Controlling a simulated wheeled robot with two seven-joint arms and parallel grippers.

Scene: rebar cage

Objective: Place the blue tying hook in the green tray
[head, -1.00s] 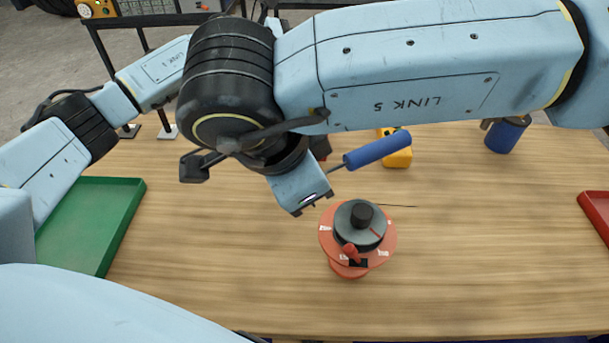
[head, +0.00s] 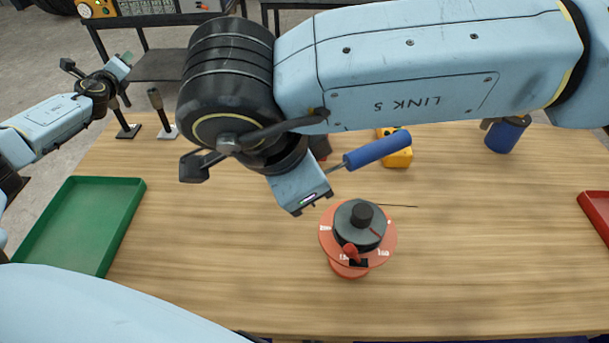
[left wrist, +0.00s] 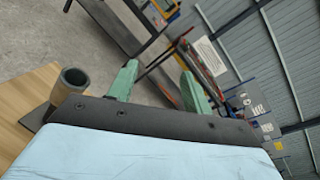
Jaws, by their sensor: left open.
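The blue tying hook (head: 377,151) shows its blue handle and part of a thin metal shaft, just right of my right wrist. The shaft runs behind the wrist. My right gripper's fingers are hidden, so I cannot tell whether they hold the hook. The green tray (head: 128,222) is on the table at the left, and its visible inside is empty. My left gripper (head: 125,62) is beyond the table's far left corner, away from the hook and tray. In the left wrist view its two green fingers (left wrist: 157,80) are apart with nothing between them.
An orange wire reel (head: 325,235) stands mid-table, below my right wrist. A yellow device (head: 399,158) and a blue canister (head: 504,137) are at the back; a red tray (head: 600,212) is at the right edge. An upright handled stand (head: 158,110) is at the back left.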

